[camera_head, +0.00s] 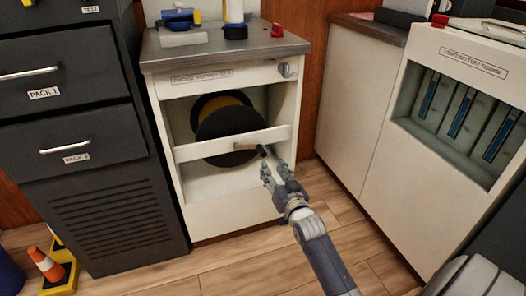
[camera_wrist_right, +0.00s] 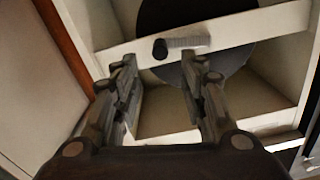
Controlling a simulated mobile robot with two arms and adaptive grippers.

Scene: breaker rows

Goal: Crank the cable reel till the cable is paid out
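The cable reel (camera_head: 228,124) sits in an open bay of a white cabinet, with dark round flanges and a yellow band between them. Its lower part also shows in the right wrist view (camera_wrist_right: 180,15). A small crank with a dark knob (camera_wrist_right: 160,49) and a short grey arm (camera_wrist_right: 190,42) lies in front of the cabinet's white crossbar; the knob also shows in the head view (camera_head: 262,150). My right gripper (camera_head: 274,169) is open and empty just below and in front of the knob, with the fingers apart. My left gripper is not in view.
The white crossbar (camera_head: 190,152) spans the bay. The cabinet's grey top (camera_head: 215,46) holds tools and a red item. Dark drawers (camera_head: 70,140) stand left, a battery cabinet (camera_head: 430,140) right. An orange cone (camera_head: 44,264) is at lower left. The wooden floor in front is clear.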

